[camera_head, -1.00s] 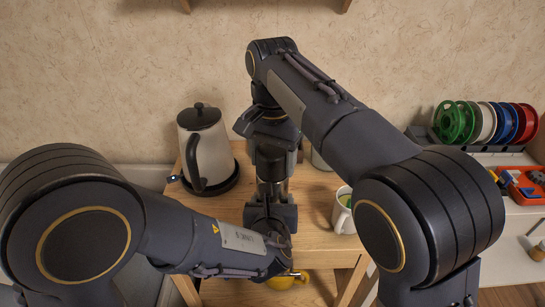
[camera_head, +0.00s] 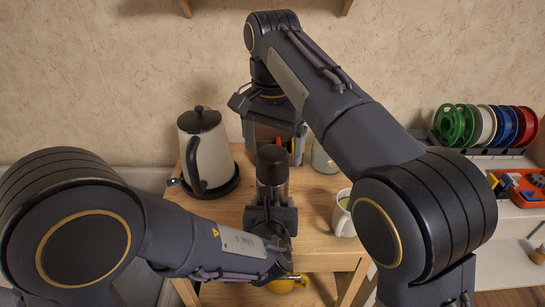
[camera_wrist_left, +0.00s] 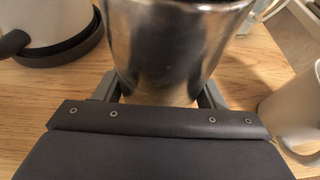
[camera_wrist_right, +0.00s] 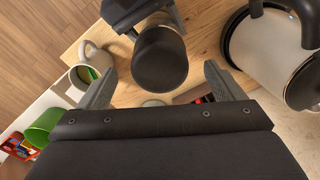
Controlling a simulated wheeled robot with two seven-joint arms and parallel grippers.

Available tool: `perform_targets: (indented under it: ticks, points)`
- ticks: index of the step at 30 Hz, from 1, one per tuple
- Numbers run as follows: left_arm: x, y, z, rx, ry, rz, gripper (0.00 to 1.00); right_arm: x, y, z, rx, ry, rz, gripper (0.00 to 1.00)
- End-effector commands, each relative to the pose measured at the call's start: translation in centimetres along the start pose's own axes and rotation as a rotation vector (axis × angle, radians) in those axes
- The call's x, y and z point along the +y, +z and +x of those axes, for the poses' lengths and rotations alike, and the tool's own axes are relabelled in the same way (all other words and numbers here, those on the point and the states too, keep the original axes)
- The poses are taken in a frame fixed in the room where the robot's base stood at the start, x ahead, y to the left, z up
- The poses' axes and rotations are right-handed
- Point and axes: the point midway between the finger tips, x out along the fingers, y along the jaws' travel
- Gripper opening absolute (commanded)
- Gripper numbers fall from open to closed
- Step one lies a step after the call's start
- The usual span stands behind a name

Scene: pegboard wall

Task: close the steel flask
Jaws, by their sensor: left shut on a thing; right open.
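The steel flask (camera_head: 272,190) stands upright over the wooden table, with a black lid (camera_head: 271,162) on its top. The lid looks seated; its seam is too small to judge. My left gripper (camera_head: 271,213) is shut around the flask's steel body, which also shows between its fingers in the left wrist view (camera_wrist_left: 170,50). My right gripper (camera_head: 267,112) is open and empty, behind and above the lid. In the right wrist view the lid (camera_wrist_right: 160,62) shows beyond the spread fingers, apart from them.
A kettle (camera_head: 208,155) stands on its base left of the flask. A white mug (camera_head: 343,222) with something green inside stands to the right, a glass jar (camera_head: 322,158) behind it. A dark container (camera_head: 262,138) with red items is behind the flask.

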Motion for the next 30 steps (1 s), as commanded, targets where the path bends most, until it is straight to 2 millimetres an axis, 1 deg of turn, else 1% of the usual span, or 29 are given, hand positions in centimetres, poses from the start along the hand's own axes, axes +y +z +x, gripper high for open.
perform_targets:
  ticks: [1,3,7,17,18,23,30]
  points:
    - [0.0,0.0,0.0,-0.001,-0.001,-0.001,0.00,0.0,-0.1,-0.8,0.002,-0.002,0.000,0.88]
    - [0.0,0.0,0.0,-0.001,-0.001,-0.001,0.00,-0.1,-0.1,-1.6,0.001,-0.001,0.000,0.88]
    - [0.0,0.0,0.0,-0.001,-0.001,-0.001,0.00,0.0,0.0,-2.6,0.001,-0.001,0.000,0.88]
    - [0.0,0.0,0.0,-0.001,-0.001,-0.001,0.00,0.0,0.0,-2.9,0.000,0.001,0.000,0.88]
    - [0.0,0.0,0.0,-0.001,-0.001,-0.001,0.69,0.0,0.0,-2.9,0.000,0.001,0.000,0.88]
    - [0.0,0.0,0.0,-0.001,0.000,-0.001,0.89,0.0,0.0,-2.9,0.000,0.000,0.000,0.88]
    - [0.0,0.0,0.0,0.000,0.000,0.000,0.89,0.0,0.0,-2.9,0.000,0.000,0.000,0.88]
